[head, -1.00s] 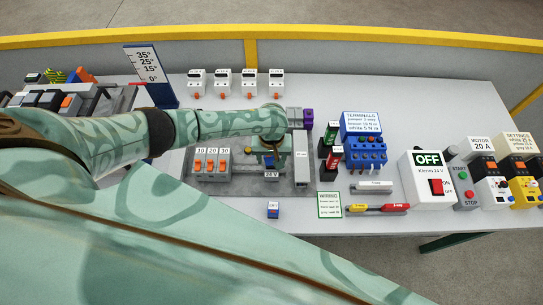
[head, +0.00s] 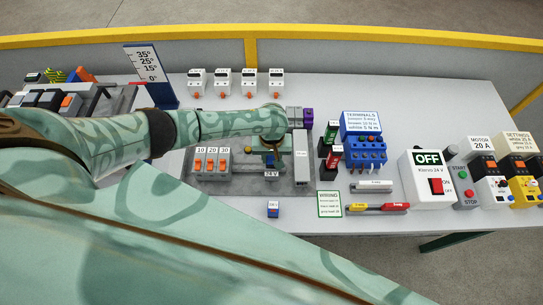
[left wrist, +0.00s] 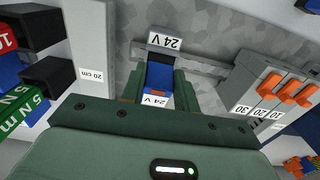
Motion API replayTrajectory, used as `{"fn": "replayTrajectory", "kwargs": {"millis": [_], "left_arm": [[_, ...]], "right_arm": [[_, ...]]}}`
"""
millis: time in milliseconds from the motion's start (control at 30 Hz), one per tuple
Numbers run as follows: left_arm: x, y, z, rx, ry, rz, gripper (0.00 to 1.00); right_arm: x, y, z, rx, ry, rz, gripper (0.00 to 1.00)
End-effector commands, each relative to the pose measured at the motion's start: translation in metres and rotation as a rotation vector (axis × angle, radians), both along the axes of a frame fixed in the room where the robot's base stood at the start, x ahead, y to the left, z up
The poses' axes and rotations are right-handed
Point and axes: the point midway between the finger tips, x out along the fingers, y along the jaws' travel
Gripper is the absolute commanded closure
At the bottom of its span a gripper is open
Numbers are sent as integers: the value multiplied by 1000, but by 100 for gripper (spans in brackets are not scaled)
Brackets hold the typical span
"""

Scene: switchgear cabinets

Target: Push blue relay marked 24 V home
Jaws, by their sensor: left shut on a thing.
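The blue relay (left wrist: 158,76) with a white 24 V label shows in the left wrist view between the green fingers of my left gripper (left wrist: 156,90). The gripper is shut on it. In the head view the left gripper (head: 268,158) points down over the grey mounting plate (head: 240,183), and a little blue of the relay shows there. A 24 V plate label (left wrist: 165,40) lies beside the relay, near the rail. The relay's underside is hidden, so I cannot tell how deep it sits. My right gripper is not in view.
Breakers with orange switches (head: 210,162) stand left of the gripper, and a tall grey duct (head: 301,157) stands close on its right. Another small blue block (head: 273,209) sits on the table in front of the plate. A blue terminal block (head: 366,150) stands further right.

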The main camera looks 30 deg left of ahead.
Motion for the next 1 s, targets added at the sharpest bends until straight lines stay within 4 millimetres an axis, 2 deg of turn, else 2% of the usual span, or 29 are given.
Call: {"fn": "replayTrajectory", "kwargs": {"millis": [33,67,133,433,567,1000], "left_arm": [[-2,0,-3,0,4,1,100],[-2,0,-3,0,4,1,64],[-2,0,-3,0,4,1,45],[-2,0,-1,1,3,0,44],[-1,0,13,0,2,1,44],[0,0,125,0,1,0,44]], "right_arm": [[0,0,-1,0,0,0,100],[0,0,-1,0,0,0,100],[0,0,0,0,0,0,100],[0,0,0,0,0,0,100],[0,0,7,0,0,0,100],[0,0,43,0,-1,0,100]]}}
